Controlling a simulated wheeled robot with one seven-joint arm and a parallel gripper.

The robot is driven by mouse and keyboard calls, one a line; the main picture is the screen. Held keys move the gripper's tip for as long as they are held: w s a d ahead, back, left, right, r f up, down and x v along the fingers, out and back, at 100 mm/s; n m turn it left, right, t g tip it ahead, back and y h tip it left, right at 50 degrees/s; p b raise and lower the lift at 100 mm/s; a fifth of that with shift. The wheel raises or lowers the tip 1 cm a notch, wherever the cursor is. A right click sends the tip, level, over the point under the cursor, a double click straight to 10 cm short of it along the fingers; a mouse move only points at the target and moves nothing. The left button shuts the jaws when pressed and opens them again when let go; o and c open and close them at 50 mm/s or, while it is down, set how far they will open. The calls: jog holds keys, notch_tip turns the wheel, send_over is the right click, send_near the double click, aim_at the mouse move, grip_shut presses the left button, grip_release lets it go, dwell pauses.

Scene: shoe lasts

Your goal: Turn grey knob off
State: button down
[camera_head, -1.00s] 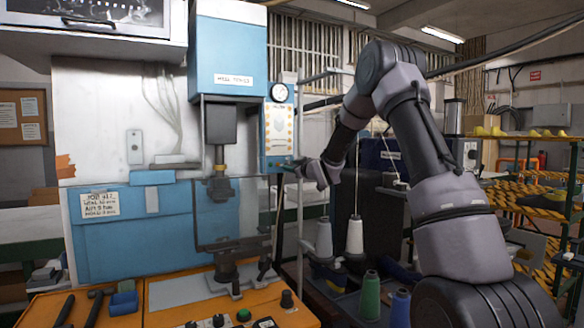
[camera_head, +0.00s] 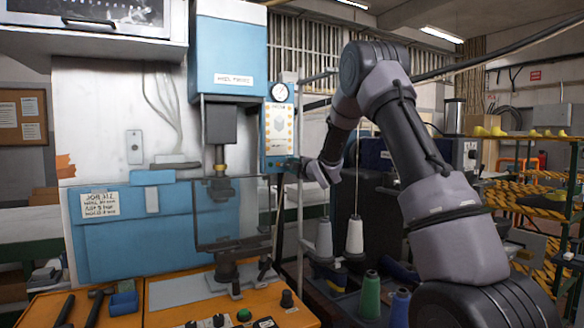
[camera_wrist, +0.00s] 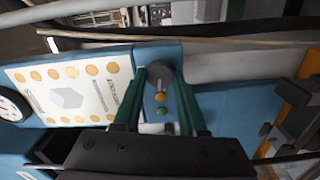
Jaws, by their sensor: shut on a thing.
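The grey knob (camera_wrist: 160,74) is round and dark grey, on the blue control panel (camera_wrist: 195,58) in the wrist view. My gripper (camera_wrist: 159,80) has one green finger on each side of the knob and is shut on it. An orange button (camera_wrist: 159,97) and a green button (camera_wrist: 163,112) show between the fingers, below the knob. In the head view my gripper (camera_head: 287,165) is at the lower part of the blue panel (camera_head: 280,119), beside the press. The knob is too small and covered to make out there.
The panel carries a round gauge (camera_head: 279,92) and a white plate with orange dots (camera_head: 279,125). The blue press (camera_head: 228,50) with a clear guard stands left of it. A thin upright pole (camera_head: 300,215) and thread cones (camera_head: 355,235) stand close under my arm.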

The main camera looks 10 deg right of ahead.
jog(key=shift+f+n, duration=0.1)
jog(key=shift+n, duration=0.9)
jog(key=shift+c, duration=2.3)
grip_release()
jog(key=v, duration=1)
jog(key=shift+s+d, duration=0.15)
jog(key=shift+s, duration=0.25)
